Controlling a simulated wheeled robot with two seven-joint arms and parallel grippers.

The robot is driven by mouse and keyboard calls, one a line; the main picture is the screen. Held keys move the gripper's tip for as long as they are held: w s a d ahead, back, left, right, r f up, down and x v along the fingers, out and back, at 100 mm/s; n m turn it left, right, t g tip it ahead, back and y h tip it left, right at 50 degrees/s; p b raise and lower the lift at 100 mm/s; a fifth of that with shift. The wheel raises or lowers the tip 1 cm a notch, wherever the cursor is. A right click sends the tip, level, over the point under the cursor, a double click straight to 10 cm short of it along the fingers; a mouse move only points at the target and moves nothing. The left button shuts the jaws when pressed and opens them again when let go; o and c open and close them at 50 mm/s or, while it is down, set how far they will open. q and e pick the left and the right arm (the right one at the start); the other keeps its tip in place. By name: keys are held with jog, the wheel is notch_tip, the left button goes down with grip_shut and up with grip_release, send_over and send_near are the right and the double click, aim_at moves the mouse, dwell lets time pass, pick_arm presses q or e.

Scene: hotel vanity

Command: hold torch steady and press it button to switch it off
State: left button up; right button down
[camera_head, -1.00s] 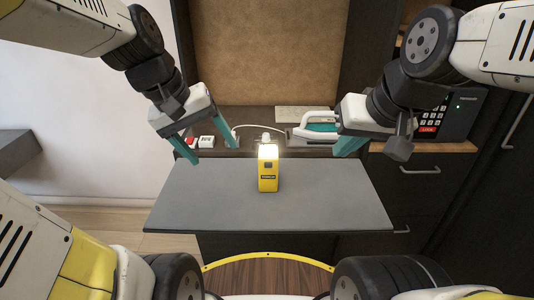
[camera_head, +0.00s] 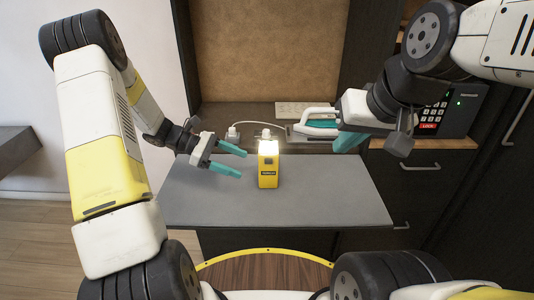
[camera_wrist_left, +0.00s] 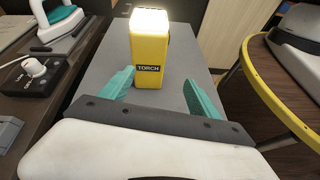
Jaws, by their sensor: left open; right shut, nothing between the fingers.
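A yellow torch (camera_head: 268,170) with a glowing white top stands upright on the grey tabletop (camera_head: 330,190). In the left wrist view the torch (camera_wrist_left: 150,58) shows a black "TORCH" label and its lit top. My left gripper (camera_head: 236,161) is open, just left of the torch, with its teal fingers pointing toward it. In the left wrist view my left gripper's fingers (camera_wrist_left: 155,88) lie nearer the camera than the torch, apart from it. My right gripper (camera_head: 346,141) is shut and empty, right of and behind the torch. A small dark patch shows on the torch's upper front.
A teal and white iron (camera_head: 318,124) stands behind the torch, near my right gripper. A black safe (camera_head: 450,112) stands at the right. The tabletop front and right are clear.

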aim_at(265, 175)
pick_arm(q)
jog(key=f, duration=0.1)
jog(key=w+f+n+h, duration=0.1)
jog(key=f+n+t, duration=0.1)
jog(key=shift+w+a+f, duration=0.15)
jog(key=shift+w+f, duration=0.2)
jog(key=shift+w, duration=0.05)
jog(key=shift+x, duration=4.9)
jog(key=shift+r, duration=0.15)
jog(key=c, duration=0.8)
